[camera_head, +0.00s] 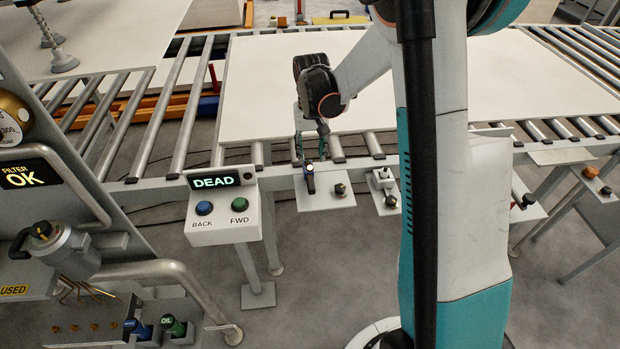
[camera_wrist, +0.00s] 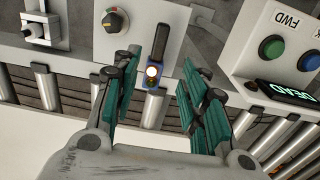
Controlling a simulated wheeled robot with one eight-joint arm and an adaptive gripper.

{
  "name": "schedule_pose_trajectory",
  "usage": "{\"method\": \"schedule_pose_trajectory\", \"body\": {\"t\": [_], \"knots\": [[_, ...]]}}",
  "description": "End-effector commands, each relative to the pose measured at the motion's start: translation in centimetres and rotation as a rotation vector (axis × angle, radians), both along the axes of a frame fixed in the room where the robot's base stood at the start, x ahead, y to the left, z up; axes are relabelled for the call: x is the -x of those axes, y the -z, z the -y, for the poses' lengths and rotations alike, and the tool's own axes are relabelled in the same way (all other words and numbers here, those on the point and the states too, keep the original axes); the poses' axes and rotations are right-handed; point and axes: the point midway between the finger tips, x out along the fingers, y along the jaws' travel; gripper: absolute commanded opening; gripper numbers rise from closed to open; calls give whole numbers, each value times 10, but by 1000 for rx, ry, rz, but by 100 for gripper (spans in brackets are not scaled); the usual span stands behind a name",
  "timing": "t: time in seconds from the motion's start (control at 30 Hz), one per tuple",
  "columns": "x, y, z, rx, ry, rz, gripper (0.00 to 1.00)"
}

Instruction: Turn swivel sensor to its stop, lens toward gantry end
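The swivel sensor (camera_head: 309,178) is a small dark and blue piece on a pale bracket plate at the near edge of the roller conveyor. In the wrist view the sensor (camera_wrist: 155,62) shows a dark bar, a blue part and a glowing amber-white lens at its lower end, toward the rollers. My gripper (camera_head: 312,143) is just above and behind it. In the wrist view my gripper (camera_wrist: 157,85) is open, with teal-padded fingers on either side of the sensor. I see gaps on both sides and no contact.
A knob (camera_wrist: 115,20) sits beside the sensor on the same plate. A control box (camera_head: 222,213) reading DEAD, with BACK and FWD buttons, stands left of it in the head view. Another plate with a white fitting (camera_head: 383,180) is to the right. A large pale sheet (camera_head: 260,90) covers the rollers behind.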

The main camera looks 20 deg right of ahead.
Motion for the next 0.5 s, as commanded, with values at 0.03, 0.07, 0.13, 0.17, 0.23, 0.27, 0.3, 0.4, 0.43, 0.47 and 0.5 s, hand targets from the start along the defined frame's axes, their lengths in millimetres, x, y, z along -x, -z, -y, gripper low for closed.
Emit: {"method": "schedule_pose_trajectory", "body": {"t": [0.03,0.07,0.13,0.17,0.23,0.27,0.3,0.4,0.43,0.47,0.5], "knots": [[0,8,0,0,0,0,40],[0,13,0,0,0,0,40],[0,25,0,0,0,1,40],[0,31,0,0,0,1,40],[0,45,0,0,0,1,40],[0,51,0,0,0,1,40],[-1,59,0,0,0,1,40],[0,79,0,0,0,1,40],[0,84,0,0,0,1,40],[0,89,0,0,0,1,40],[0,96,0,0,0,1,40]]}}
